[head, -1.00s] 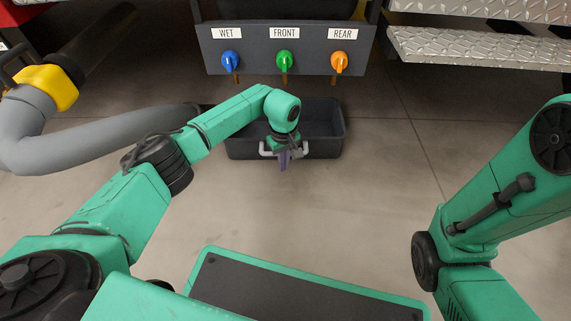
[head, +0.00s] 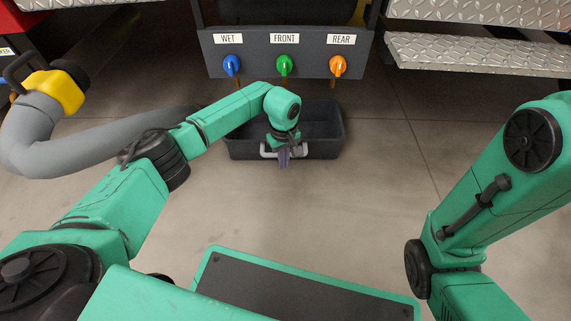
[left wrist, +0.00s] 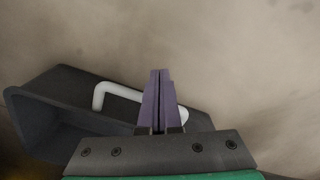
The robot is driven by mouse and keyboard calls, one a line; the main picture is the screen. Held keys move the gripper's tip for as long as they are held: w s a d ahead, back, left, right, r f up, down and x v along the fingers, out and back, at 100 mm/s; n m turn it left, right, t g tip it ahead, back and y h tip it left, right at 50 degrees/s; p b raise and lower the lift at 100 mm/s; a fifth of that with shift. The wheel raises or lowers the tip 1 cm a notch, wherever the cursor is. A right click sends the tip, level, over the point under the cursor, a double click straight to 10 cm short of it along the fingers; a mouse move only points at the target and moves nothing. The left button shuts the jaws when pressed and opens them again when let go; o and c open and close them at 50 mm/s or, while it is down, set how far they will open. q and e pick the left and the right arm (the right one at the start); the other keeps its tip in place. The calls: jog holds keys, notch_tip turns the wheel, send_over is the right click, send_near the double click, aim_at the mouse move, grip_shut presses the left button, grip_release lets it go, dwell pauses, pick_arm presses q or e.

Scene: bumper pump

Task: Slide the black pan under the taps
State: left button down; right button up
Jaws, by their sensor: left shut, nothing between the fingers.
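The black pan (head: 325,147) lies on the floor below the panel of taps, partly hidden by my left arm. It also shows in the left wrist view (left wrist: 60,85). Its pale handle (head: 269,151) is on the near side and shows in the left wrist view (left wrist: 118,89). My left gripper (head: 284,160) is at the near wall by the handle, fingers pointing down, shut and empty. In the left wrist view the purple fingers (left wrist: 158,100) overlap the handle; I cannot tell whether they touch. The taps are blue (head: 232,65), green (head: 284,65) and orange (head: 338,66). My right gripper is out of view.
A grey hose (head: 90,155) with a yellow collar (head: 57,90) lies left of the pan. Diamond-plate metal steps (head: 480,53) are at the upper right. The concrete floor (head: 370,200) right of and before the pan is clear.

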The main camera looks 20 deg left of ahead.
pick_arm(q)
notch_tip(320, 180, up, 7)
jog(key=p, duration=0.5)
jog(key=shift+r, duration=0.2)
dwell(0.5)
